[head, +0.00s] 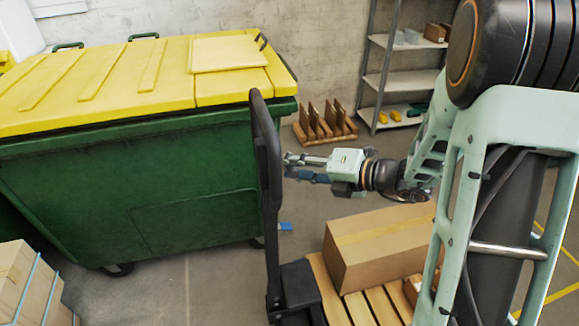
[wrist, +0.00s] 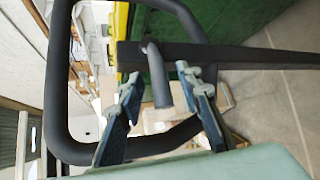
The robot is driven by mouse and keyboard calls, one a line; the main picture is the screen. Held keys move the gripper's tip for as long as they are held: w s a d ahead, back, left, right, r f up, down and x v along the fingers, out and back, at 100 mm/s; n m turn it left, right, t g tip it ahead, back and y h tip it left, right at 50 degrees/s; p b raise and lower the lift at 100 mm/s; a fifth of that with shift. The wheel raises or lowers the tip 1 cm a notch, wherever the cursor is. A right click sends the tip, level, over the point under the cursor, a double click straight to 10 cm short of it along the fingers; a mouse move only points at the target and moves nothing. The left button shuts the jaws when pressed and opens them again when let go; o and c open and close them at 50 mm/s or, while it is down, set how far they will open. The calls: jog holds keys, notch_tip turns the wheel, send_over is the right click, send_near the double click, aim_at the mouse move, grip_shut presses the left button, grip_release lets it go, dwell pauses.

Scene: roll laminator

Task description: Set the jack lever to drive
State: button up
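The pallet jack's dark handle loop (head: 262,140) stands upright left of my gripper (head: 288,166) in the head view. In the wrist view the loop (wrist: 57,80) frames the fingers, and a dark bar (wrist: 225,56) runs off right from it. The jack lever (wrist: 156,78), a short dark grey stick, hangs from that bar. It appears between the two blue fingers of my gripper (wrist: 158,84), which are apart. I see a gap on each side of the lever; its depth relative to the fingertips is unclear. The lever is not distinguishable in the head view.
A green dumpster (head: 150,200) with a yellow lid stands left of the handle. A cardboard box (head: 375,243) lies on a wooden pallet (head: 362,308) below my arm. A grey shelf (head: 395,83) and a wooden rack (head: 325,124) stand behind.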

jog(key=v, duration=1.1)
jog(key=shift+s+d, duration=0.2)
